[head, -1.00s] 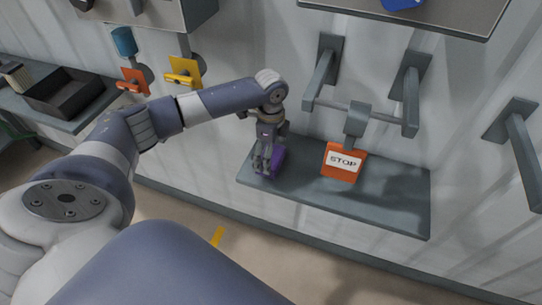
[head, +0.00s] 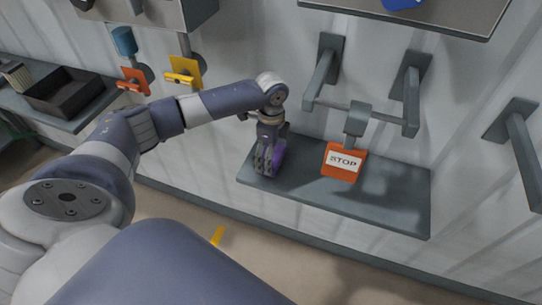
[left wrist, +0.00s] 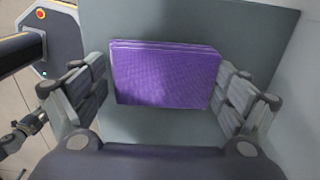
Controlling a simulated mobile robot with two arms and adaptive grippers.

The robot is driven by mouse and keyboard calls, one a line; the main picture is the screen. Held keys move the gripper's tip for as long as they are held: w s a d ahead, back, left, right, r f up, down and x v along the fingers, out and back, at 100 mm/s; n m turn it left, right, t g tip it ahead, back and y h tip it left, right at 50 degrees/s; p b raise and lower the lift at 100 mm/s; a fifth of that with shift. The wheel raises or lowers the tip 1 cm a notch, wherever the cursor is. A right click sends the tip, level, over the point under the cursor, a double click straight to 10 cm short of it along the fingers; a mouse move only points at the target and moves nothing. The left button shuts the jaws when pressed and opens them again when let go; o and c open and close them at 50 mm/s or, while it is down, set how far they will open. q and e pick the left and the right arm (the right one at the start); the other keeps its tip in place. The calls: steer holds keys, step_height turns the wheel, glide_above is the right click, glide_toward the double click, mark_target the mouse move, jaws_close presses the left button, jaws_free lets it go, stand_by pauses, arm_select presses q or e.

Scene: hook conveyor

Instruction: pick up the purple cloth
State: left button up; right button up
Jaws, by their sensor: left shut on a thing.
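The purple cloth (left wrist: 166,76) is a folded, box-like bundle. In the left wrist view it lies between the two fingers of my left gripper (left wrist: 168,95), which touch or nearly touch its left and right sides. In the head view the cloth (head: 279,155) shows as a purple patch partly hidden behind my left gripper (head: 265,165), at the left end of the grey shelf (head: 385,205). My left gripper points down and is shut on the cloth. I cannot tell whether the cloth is clear of the shelf. My right gripper is not in view.
Grey brackets (head: 326,70) stick out of the wall above. A black tray (head: 64,92) stands on the left shelf. The right part of the shelf is bare.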

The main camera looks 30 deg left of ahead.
arm_select(q)
steer(key=shift+r, duration=0.4)
steer(key=shift+s+d+r+b, duration=0.1)
steer(key=shift+s+r+b, duration=0.05)
steer(key=shift+r+b, duration=0.3)
steer(key=shift+s+d+r+b, duration=0.1)
steer(key=shift+s+r+b, duration=0.1)
steer(key=shift+r, duration=0.35)
steer(key=s+d+b, duration=0.1)
steer(key=s+d, duration=0.2)
steer(key=s, duration=0.4)
steer(key=s+d+r+b, duration=0.1)
steer(key=s+d+b, duration=0.1)
steer(key=s, duration=0.4)
steer(key=shift+s+d+r, duration=0.3)
steer(key=shift+s+d, duration=0.1)
steer(key=shift+d, duration=0.35)
steer(key=o, duration=0.4)
steer(key=shift+c, duration=1.4)
